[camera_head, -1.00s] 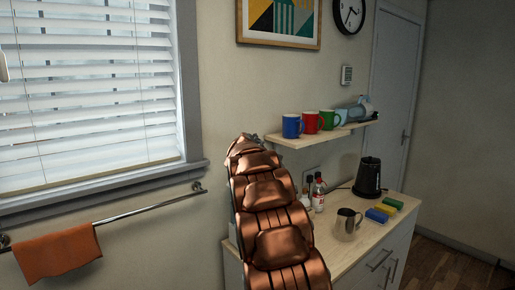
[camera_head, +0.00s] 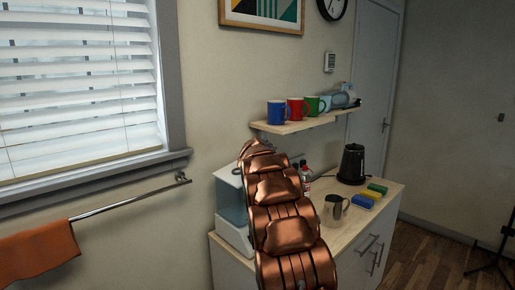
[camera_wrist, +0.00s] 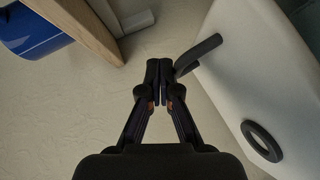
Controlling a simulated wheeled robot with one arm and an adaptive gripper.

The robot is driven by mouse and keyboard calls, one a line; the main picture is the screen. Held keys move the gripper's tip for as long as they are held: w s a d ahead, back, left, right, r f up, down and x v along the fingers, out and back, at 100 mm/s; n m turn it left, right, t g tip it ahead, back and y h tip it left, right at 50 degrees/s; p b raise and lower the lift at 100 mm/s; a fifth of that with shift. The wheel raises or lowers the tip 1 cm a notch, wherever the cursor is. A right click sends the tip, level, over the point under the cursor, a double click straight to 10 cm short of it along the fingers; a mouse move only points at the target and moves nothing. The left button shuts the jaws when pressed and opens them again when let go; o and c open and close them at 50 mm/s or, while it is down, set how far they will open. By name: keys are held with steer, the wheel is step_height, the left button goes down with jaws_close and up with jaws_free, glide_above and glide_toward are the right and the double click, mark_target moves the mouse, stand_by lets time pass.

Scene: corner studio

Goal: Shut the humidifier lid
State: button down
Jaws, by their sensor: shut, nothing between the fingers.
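The humidifier (camera_head: 232,203) stands at the left end of the cabinet top, with a white base and a bluish see-through tank. My arm hides its right side and much of its top in the head view. In the wrist view a white panel (camera_wrist: 228,75), apparently its lid, fills the right side. It carries a dark bent handle (camera_wrist: 198,55) and a dark ring (camera_wrist: 262,141). My gripper (camera_wrist: 160,68) is shut and empty, its tips right beside the handle's free end. I cannot tell whether they touch. My arm hides the gripper in the head view.
A wooden shelf (camera_head: 290,127) above holds blue, red and green mugs. Its edge and the blue mug (camera_wrist: 35,25) show near my gripper. On the cabinet top (camera_head: 318,236) stand bottles (camera_head: 306,176), a metal pitcher (camera_head: 335,209), a black kettle (camera_head: 351,164) and coloured blocks.

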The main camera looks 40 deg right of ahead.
steer(key=shift+d+f+b, duration=0.25)
steer(key=shift+d+f, duration=0.1)
steer(key=shift+f, duration=0.25)
steer(key=shift+d+f+b, duration=0.25)
steer(key=shift+d+f, duration=0.05)
steer(key=shift+f, duration=0.3)
